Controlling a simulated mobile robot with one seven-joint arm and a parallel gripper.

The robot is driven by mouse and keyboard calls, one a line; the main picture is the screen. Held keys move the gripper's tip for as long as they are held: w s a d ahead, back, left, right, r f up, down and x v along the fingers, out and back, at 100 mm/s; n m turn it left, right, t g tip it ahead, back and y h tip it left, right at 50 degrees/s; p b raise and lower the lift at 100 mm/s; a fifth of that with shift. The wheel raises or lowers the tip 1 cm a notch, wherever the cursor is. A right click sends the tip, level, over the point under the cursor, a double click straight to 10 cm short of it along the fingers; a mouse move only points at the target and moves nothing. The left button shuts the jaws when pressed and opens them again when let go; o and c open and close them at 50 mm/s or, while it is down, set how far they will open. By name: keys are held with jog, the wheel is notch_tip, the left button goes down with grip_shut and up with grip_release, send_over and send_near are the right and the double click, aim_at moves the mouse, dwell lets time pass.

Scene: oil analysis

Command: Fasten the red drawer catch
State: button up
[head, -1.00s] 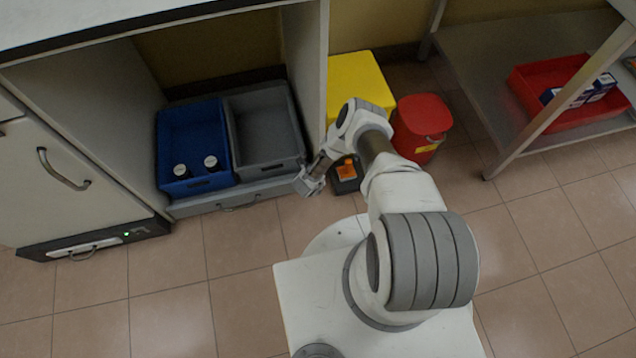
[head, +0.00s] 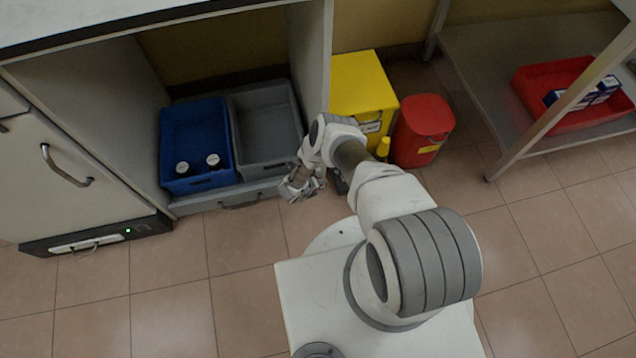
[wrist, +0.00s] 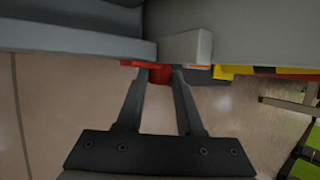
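A small red part (wrist: 160,74), which looks like the drawer catch, shows in the wrist view between my fingertips, under the edge of a grey panel. My gripper (wrist: 158,78) has its two dark fingers apart, one on each side of the red part. I cannot tell whether they touch it. In the head view my gripper (head: 300,188) is low, near the right end of the low grey drawer (head: 225,198) beneath the crates. The catch cannot be made out in the head view.
On the drawer stand a blue crate (head: 197,130) holding two dark, white-topped containers and a grey crate (head: 266,112). A yellow bin (head: 358,84) and red bin (head: 423,122) stand right of the cabinet panel.

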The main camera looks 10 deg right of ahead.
jog(key=o, duration=0.4)
jog(key=p+v, duration=0.8)
jog(key=v, duration=0.9)
jog(key=shift+s+r, duration=0.1)
jog(key=shift+r, duration=0.05)
